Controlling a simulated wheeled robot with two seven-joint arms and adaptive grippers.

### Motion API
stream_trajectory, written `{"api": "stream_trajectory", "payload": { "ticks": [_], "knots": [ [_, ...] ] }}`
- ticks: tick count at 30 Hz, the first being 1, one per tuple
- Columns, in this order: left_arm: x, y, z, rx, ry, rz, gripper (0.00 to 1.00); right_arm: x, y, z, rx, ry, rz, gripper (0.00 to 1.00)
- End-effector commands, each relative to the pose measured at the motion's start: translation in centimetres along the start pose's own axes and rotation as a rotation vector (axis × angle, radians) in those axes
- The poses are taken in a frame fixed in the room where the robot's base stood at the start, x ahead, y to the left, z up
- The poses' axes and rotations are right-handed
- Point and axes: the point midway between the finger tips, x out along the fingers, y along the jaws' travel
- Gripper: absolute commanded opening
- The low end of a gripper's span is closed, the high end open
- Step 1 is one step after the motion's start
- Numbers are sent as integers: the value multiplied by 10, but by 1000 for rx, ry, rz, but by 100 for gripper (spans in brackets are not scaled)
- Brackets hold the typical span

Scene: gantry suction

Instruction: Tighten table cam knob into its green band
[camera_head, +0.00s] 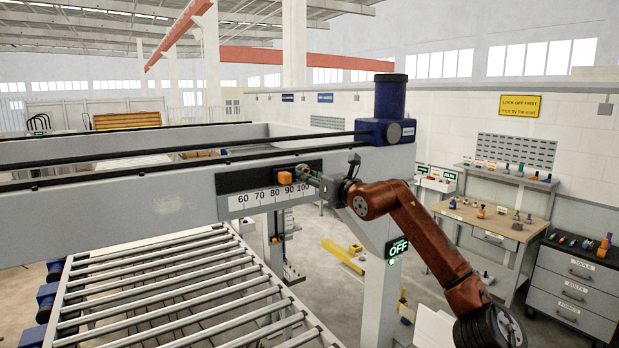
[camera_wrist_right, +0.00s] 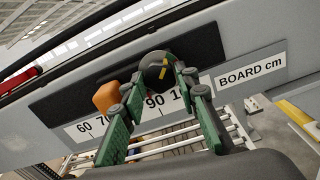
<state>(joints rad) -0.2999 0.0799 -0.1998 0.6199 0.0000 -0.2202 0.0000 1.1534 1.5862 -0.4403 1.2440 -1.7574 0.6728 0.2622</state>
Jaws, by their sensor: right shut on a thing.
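The cam knob (camera_wrist_right: 155,66) is a dark round knob on a black plate on the gantry beam, with a yellow mark on its face. My right gripper (camera_head: 305,174) reaches the beam from the right in the head view. In the wrist view its green-sided fingers (camera_wrist_right: 160,77) are shut on the knob, one on each side. They hide part of its rim. I cannot make out a green band around the knob. My left gripper is in neither view.
An orange block (camera_head: 285,178) sits left of the knob, above a white number scale (camera_head: 262,198). A roller conveyor (camera_head: 185,290) runs below the beam. A gantry post with an OFF sign (camera_head: 397,248) stands close to my right arm. A workbench (camera_head: 490,222) stands behind.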

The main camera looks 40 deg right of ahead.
Motion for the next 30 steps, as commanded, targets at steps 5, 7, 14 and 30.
{"api": "stream_trajectory", "payload": {
  "ticks": [5,7,14,30],
  "knots": [
    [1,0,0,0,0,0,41,0,0,0,5,-1,-1,4],
    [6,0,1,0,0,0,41,0,0,-1,43,-2,0,4],
    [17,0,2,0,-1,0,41,0,-1,-1,192,0,-1,4],
    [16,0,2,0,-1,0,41,0,0,0,195,1,-1,46]
  ]
}}
